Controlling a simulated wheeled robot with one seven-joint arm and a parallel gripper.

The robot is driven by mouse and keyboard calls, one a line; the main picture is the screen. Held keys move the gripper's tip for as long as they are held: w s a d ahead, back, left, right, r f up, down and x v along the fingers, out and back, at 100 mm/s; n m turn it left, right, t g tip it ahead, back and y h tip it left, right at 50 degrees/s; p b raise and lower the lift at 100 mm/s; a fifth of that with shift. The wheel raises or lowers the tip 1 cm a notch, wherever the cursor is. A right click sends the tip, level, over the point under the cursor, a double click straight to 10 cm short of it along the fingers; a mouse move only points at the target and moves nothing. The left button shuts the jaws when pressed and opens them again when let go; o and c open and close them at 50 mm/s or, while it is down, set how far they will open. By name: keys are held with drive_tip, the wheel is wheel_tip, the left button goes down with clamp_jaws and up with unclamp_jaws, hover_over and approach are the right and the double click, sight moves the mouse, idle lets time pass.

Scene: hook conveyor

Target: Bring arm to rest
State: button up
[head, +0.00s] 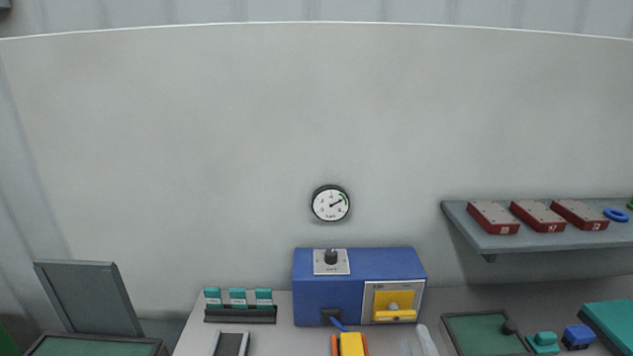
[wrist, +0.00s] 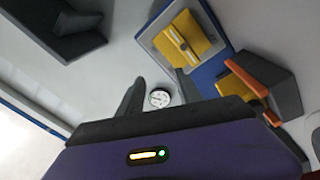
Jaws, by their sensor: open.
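My gripper (wrist: 159,80) shows in the wrist view as a purple body with two dark fingers set apart. It is open, with nothing between the fingers; the round gauge (wrist: 160,98) shows in the gap, behind them. My arm and gripper do not show in the head view. In the wrist view the blue box (wrist: 213,70) with its yellow-fronted panel lies beyond the fingers, to the upper right. In the head view the blue box (head: 325,290) stands on the bench against the wall, with a black knob on top and a yellow drawer-like front.
A grey shelf (head: 540,240) at right bears three red boxes and a blue ring. A black rack (head: 240,315) holds teal pieces. A yellow and orange object (head: 351,345) sits before the blue box. A green-lined tray (head: 475,335) is at right. The wall around the gauge (head: 330,203) is bare.

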drive_tip(key=s+m, duration=0.2)
drive_tip(key=s, duration=0.4)
drive_tip(key=s+m, duration=0.3)
drive_tip(key=s, duration=0.4)
drive_tip(key=s+a+m+b, duration=0.1)
drive_tip(key=s+m, duration=0.2)
drive_tip(key=s, duration=0.4)
drive_tip(key=shift+s+f, duration=0.1)
drive_tip(key=shift+f, duration=0.3)
drive_tip(key=s+r+m+g+b, duration=0.1)
drive_tip(key=s+m+g, duration=0.3)
drive_tip(key=s, duration=1.8)
drive_tip(key=shift+s+d+r+b, duration=0.2)
drive_tip(key=shift+s+b, duration=0.2)
drive_tip(key=shift+b, duration=0.2)
